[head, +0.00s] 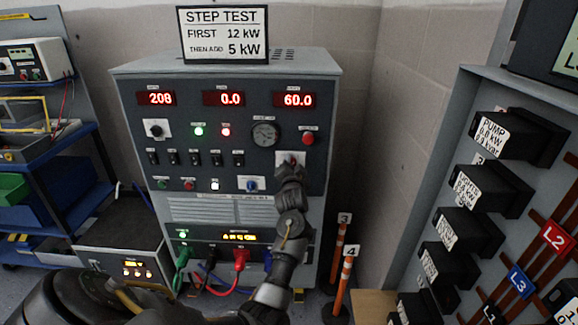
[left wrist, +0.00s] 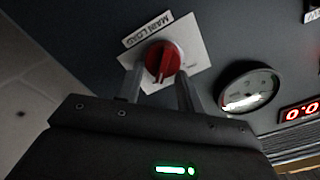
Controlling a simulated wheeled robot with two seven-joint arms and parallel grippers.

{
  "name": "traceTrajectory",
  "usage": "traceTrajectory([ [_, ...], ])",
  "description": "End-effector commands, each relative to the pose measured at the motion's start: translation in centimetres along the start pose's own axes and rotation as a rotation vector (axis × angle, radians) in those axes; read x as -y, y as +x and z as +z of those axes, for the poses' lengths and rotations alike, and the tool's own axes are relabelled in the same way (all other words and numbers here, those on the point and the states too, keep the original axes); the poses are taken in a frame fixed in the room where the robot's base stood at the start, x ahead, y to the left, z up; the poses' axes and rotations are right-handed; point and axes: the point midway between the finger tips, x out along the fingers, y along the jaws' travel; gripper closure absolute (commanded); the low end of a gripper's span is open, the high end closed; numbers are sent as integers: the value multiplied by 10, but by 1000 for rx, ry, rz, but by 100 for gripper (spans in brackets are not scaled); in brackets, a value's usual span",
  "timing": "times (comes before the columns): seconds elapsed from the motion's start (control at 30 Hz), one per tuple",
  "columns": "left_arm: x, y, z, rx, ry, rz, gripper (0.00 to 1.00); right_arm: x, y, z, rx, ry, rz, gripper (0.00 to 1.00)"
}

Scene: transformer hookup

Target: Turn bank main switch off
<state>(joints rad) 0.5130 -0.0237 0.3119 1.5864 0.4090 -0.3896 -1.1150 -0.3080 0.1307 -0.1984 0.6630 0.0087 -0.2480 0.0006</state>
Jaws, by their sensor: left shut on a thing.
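The main switch is a red rotary knob (left wrist: 161,61) on a white plate labelled MAIN LOAD (left wrist: 147,29), seen in the left wrist view. In the head view its white plate (head: 283,156) shows on the right part of the grey load bank's panel, and the knob is mostly hidden behind my gripper. My left gripper (left wrist: 160,83) is shut on the red knob, one finger on each side. It also shows in the head view (head: 290,167), reaching up to the panel. The knob's raised bar points down between the fingers in the wrist view. My right gripper is not in view.
The load bank (head: 325,90) has red displays reading 208, 0.0 and 60.0, a round gauge (head: 265,134) and small black switches (head: 195,159). Plugged cables (head: 240,262) hang below. Orange posts (head: 343,280) and a breaker panel (head: 465,110) stand at right.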

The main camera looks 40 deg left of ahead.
Motion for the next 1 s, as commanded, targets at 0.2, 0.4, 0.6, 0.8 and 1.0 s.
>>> traceTrajectory([
  [0.2, 7, 1, 1, 4, -124, -8, 86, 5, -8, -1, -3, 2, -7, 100],
  [0.4, 10, 2, 2, 3, -301, -10, 86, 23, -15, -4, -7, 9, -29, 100],
  [0.6, 12, 2, 3, 3, -493, -11, 86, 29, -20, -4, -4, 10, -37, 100],
  [0.8, 14, 2, 5, 1, -684, -12, 86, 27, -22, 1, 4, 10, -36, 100],
  [1.0, 16, 3, 7, -1, -875, -12, 86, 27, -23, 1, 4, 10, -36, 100],
])
